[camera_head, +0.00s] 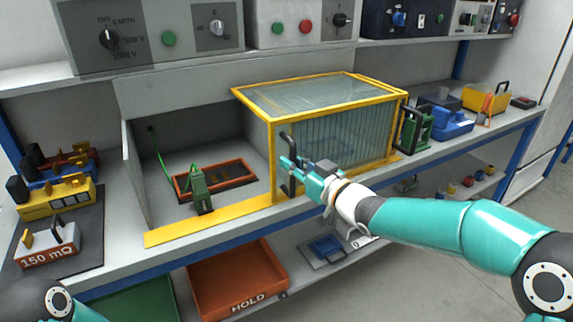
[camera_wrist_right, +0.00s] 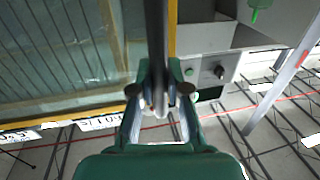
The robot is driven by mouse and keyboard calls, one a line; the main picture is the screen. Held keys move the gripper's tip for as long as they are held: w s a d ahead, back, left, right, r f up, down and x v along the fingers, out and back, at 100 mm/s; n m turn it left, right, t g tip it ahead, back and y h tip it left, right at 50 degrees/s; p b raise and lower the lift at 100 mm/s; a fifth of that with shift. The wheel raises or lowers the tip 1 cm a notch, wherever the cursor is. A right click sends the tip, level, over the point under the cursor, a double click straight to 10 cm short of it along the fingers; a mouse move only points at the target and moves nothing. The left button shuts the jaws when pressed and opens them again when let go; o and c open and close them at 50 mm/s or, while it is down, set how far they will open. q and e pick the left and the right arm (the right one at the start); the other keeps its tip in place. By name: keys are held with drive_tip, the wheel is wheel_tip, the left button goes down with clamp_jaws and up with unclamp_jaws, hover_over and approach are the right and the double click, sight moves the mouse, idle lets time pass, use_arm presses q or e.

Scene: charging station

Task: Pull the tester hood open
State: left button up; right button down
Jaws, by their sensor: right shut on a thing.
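The tester hood (camera_head: 330,125) is a yellow-framed box with clear, lined panels. It stands over the right part of the grey test bay, and the left part of the bay is uncovered. A black upright bar handle (camera_head: 286,150) is on the hood's front left. My right gripper (camera_head: 290,172) is shut on this handle. In the right wrist view the handle (camera_wrist_right: 157,45) runs between the fingers of my right gripper (camera_wrist_right: 160,100), with the hood panel (camera_wrist_right: 60,50) to the left. Only a part of my left arm shows at the lower left; its gripper is out of view.
In the uncovered bay are an orange-rimmed tray (camera_head: 243,171) and a green clamp (camera_head: 200,190) with a green lead. A green device (camera_head: 414,132) and a blue one (camera_head: 452,125) stand right of the hood. An orange HOLD bin (camera_head: 235,278) is below.

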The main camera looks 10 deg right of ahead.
drive_tip(key=shift+d+f, duration=0.1)
drive_tip(key=c, duration=1.5)
unclamp_jaws()
drive_tip(key=o, duration=0.4)
drive_tip(key=shift+s, duration=0.2)
drive_tip(key=shift+c, duration=0.2)
drive_tip(key=shift+w, duration=0.1)
drive_tip(key=v, duration=1.2)
